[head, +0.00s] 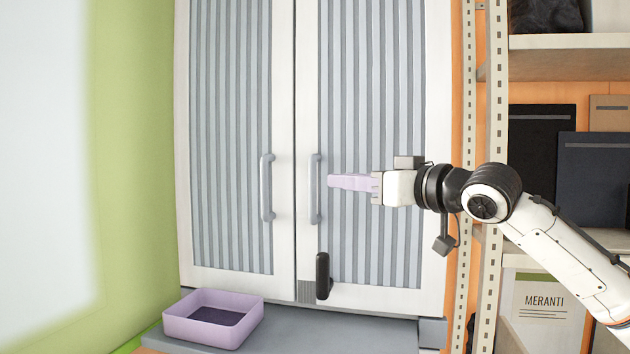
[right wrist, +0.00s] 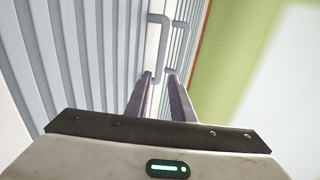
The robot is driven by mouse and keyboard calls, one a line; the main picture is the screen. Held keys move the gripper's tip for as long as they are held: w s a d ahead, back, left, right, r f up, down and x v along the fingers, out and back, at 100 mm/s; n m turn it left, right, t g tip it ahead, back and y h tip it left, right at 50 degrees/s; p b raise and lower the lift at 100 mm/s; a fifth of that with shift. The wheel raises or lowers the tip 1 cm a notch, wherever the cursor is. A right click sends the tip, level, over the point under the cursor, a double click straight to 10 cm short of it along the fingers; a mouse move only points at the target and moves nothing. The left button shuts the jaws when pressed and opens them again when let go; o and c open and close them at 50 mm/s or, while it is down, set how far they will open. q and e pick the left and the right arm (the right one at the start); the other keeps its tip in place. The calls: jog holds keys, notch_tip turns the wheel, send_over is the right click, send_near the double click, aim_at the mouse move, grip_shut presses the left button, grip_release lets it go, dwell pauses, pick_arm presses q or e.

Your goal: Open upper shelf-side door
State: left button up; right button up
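The shelf-side door (head: 436,120) is the right one of two tall white doors with grey ribbed panels, and it is shut. Its grey upright bar handle (head: 315,190) is near the inner edge. My right gripper (head: 330,181) points left in front of this door, its pale lilac fingertips just right of the handle. In the right wrist view my right gripper (right wrist: 159,80) has its two fingers apart with nothing held, and the handle (right wrist: 162,42) is ahead of the tips. Whether the fingers touch it cannot be told. My left gripper is not in view.
The left door (head: 285,120) is shut, with its own handle (head: 267,188). A black upright handle (head: 322,276) is low on the right door's side. A lilac tray (head: 240,301) is on the grey ledge below. A metal shelf post (head: 492,120) stands close to the right.

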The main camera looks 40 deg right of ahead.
aim_at(315, 178)
jog(key=w+p, duration=0.1)
jog(key=w, duration=0.2)
jog(key=w+p, duration=0.1)
jog(key=w, duration=0.2)
jog(key=w+a+p, duration=0.1)
jog(key=w, duration=0.2)
jog(key=shift+w+r+p, duration=0.1)
jog(key=shift+p, duration=0.3)
jog(key=shift+w+a, duration=0.1)
jog(key=shift+w, duration=0.35)
jog(key=shift+c, duration=0.2)
grip_shut()
